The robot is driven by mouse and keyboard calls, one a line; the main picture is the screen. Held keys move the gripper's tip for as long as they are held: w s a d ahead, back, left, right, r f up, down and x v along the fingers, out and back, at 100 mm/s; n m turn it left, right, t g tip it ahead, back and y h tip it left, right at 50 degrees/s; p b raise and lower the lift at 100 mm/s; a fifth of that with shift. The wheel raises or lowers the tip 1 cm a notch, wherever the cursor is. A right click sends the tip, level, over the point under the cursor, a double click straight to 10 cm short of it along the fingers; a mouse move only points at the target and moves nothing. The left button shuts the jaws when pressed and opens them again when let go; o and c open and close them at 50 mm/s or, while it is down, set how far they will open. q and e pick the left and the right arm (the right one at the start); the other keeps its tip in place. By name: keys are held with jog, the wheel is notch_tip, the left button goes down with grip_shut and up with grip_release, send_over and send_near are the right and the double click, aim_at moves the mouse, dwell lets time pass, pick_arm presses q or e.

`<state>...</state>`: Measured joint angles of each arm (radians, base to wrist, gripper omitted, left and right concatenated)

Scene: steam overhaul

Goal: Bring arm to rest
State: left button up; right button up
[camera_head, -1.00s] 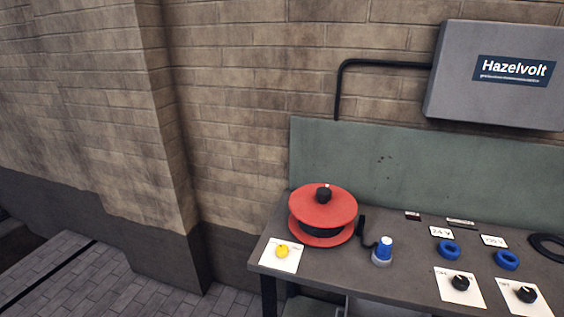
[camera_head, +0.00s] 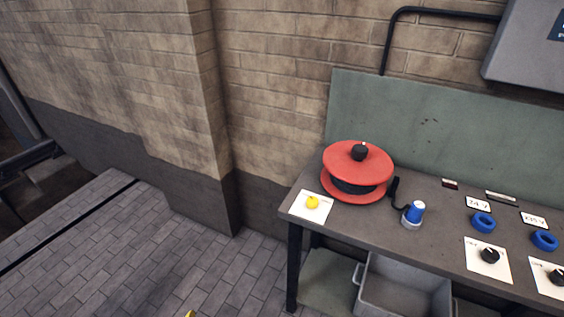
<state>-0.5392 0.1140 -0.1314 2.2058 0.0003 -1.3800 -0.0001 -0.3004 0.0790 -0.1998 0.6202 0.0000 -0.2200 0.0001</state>
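Neither of my grippers nor either arm shows in the head view. A dark workbench (camera_head: 410,245) stands against the brick wall at the right. On its left end sits a red reel (camera_head: 357,170) with a black knob on top. A yellow knob (camera_head: 312,202) on a white plate is at the bench's front left corner.
Blue rings (camera_head: 483,222) and black dials (camera_head: 489,255) on white plates are farther right. A grey bin (camera_head: 400,290) is under the bench. A brick pillar (camera_head: 200,100) juts out left of it. The paved floor (camera_head: 150,255) at the left is clear.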

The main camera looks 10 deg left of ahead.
pick_arm(q)
jog(key=s+d+f+g+h, duration=0.1)
jog(key=s+d+f, duration=0.15)
jog(key=f, duration=1.05)
jog(key=s+d+f+g+h, duration=0.15)
jog(key=s+f, duration=0.25)
jog(key=f, duration=0.9)
jog(key=s+f+n+g+h, duration=0.1)
jog(key=s+f+n+g, duration=0.1)
jog(key=s+f, duration=1.3)
jog(key=s+n, duration=0.1)
jog(key=s, duration=0.3)
jog(key=shift+s+a+f, duration=0.2)
jog(key=shift+s+a, duration=0.05)
